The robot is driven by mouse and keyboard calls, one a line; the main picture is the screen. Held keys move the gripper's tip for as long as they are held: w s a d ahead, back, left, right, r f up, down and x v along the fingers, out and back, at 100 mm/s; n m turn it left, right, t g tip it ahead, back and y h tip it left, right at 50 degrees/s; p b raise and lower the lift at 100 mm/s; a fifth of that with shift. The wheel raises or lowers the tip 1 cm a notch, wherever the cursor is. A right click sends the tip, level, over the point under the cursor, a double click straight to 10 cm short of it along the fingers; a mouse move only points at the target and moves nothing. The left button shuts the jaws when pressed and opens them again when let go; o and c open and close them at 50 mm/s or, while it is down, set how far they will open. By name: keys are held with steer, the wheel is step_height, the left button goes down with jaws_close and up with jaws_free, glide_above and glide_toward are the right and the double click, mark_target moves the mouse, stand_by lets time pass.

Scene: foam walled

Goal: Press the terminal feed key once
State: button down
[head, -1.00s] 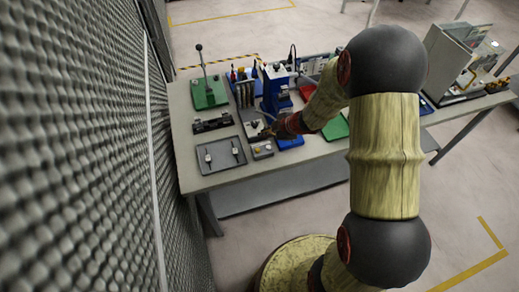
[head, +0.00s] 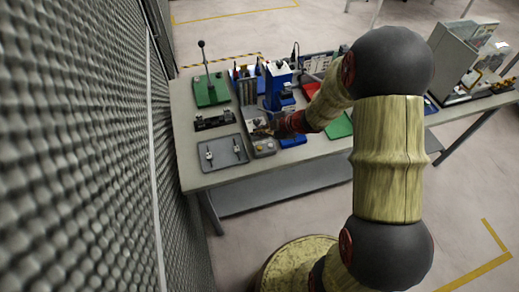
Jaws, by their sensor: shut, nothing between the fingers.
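A small grey box (head: 264,148) with a yellow and a pale button sits near the front edge of the bench, right of a grey tray. Which button is the feed key is too small to tell. My gripper (head: 261,131) is just behind and above this box, low over the grey fixture (head: 252,115). It is small and dark, and its fingers look shut with nothing held. Contact with a key cannot be made out. My wrist hides part of the fixture and of the blue press (head: 279,90).
The grey tray (head: 222,166) holds two small metal parts. A black fixture (head: 215,121) and a green-based lever (head: 210,92) stand behind it. A blue base (head: 293,141) lies close to the right of the button box. A textured wall (head: 70,150) runs along the left.

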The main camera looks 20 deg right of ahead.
steer(key=b, duration=0.6)
glide_above(259, 149)
step_height(259, 149, down, 6)
steer(key=shift+s, duration=0.1)
steer(key=shift+f, duration=0.7)
stand_by(0.4)
steer(key=shift+f, duration=0.35)
steer(key=shift+f+b, duration=0.35)
steer(key=shift+f, duration=0.2)
stand_by(0.7)
steer(key=shift+r, duration=0.1)
stand_by(0.3)
steer(key=shift+r+p, duration=0.85)
steer(key=shift+p, duration=0.25)
